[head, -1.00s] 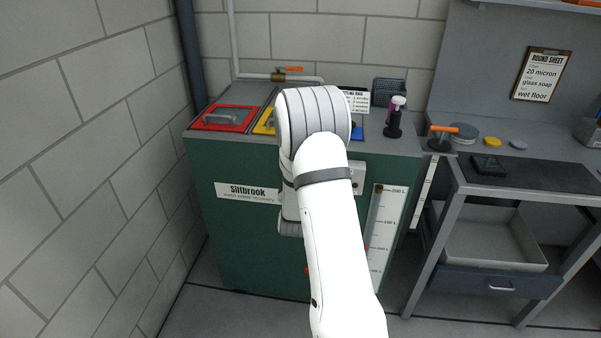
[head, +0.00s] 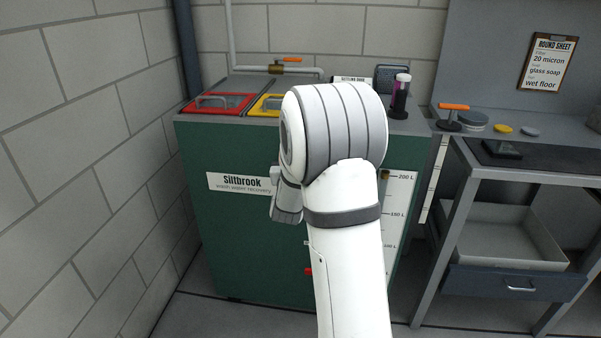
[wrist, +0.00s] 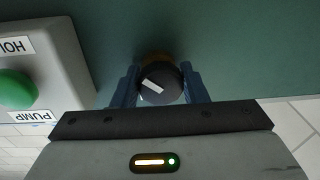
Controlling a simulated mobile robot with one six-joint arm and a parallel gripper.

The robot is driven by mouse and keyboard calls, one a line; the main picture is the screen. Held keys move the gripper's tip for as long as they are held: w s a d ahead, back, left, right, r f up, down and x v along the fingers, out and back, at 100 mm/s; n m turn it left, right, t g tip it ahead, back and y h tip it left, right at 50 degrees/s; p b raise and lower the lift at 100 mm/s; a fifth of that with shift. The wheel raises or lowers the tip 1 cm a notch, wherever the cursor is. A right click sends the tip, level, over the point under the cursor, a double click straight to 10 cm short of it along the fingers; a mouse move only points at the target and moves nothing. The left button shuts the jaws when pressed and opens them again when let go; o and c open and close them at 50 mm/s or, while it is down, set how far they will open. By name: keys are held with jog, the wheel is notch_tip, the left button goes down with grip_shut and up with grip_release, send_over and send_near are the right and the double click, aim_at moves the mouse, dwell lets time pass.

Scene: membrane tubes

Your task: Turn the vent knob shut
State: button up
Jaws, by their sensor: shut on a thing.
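The vent knob (wrist: 161,85) is a round black knob with a white pointer mark, on a brass-coloured base against the green cabinet face in the wrist view. The pointer lies slanted, neither straight along nor straight across the picture. My gripper (wrist: 160,88) has its two blue fingers on either side of the knob and is shut on it. In the head view my arm hides the knob and the gripper. The green Siltbrook cabinet (head: 225,240) stands ahead of me.
A pump box with a green button (wrist: 17,90) sits just left of the knob in the wrist view. Red (head: 218,104) and yellow-framed lids top the cabinet. A bench with an open drawer (head: 510,282) stands at right. A block wall (head: 70,150) bounds the left.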

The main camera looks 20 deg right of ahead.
jog(key=m+h+b, duration=0.1)
jog(key=m+b, duration=0.5)
jog(key=b, duration=0.2)
jog(key=m+b, duration=0.4)
jog(key=shift+r+m+h+b, duration=0.2)
jog(key=shift+m+h+b, duration=0.1)
jog(key=shift+m+h, duration=0.1)
jog(key=shift+s, duration=0.1)
jog(key=shift+d, duration=0.1)
jog(key=o, duration=0.7)
jog(key=shift+s+r, duration=0.1)
jog(key=shift+o, duration=1.3)
jog(key=p+v, duration=0.1)
jog(key=v, duration=0.6)
jog(key=shift+s+a+p, duration=0.25)
jog(key=shift+a+p, duration=0.05)
